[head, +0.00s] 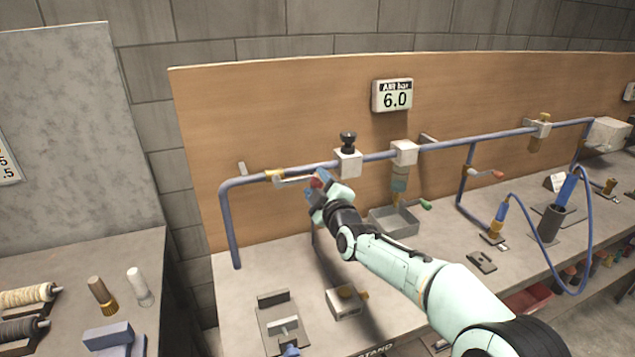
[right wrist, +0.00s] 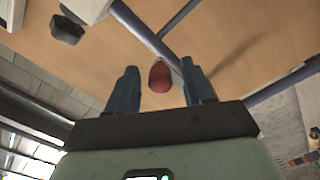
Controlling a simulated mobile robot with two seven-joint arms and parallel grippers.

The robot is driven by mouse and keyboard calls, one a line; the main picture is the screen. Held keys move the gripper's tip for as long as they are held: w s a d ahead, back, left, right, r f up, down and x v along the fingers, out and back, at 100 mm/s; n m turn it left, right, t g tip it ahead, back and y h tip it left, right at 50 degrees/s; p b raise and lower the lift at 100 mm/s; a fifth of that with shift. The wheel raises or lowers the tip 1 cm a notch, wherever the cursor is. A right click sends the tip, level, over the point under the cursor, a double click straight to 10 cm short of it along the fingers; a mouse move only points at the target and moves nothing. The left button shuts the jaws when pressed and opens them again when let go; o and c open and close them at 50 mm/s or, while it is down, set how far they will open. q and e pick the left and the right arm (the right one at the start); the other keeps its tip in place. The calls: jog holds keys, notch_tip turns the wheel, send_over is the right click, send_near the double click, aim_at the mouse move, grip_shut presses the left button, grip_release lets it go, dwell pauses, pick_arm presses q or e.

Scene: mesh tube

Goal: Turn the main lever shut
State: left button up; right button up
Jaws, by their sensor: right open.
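The main lever (head: 294,181) is a pale metal bar on a brass valve (head: 273,175), set in the blue pipe (head: 245,181) at the left of the wooden panel. It lies roughly along the pipe and points right. Its red knob (head: 317,183) is partly hidden by my right gripper (head: 318,187). In the right wrist view the red knob (right wrist: 159,76) shows between the two blue fingers of my right gripper (right wrist: 160,84), with a gap on each side. The fingers are open; whether either touches the knob I cannot tell. My left gripper is not in view.
A white block with a black knob (head: 348,161) sits on the pipe just right of my right gripper. A gauge (head: 394,96) reads 6.0. A grey tray (head: 395,222) and a small box (head: 345,303) stand on the bench. Another pipe-mounted lever (head: 485,173) is farther right.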

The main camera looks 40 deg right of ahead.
jog(key=shift+w+d, duration=0.1)
jog(key=shift+w, duration=0.2)
grip_shut()
jog(key=shift+r, duration=0.15)
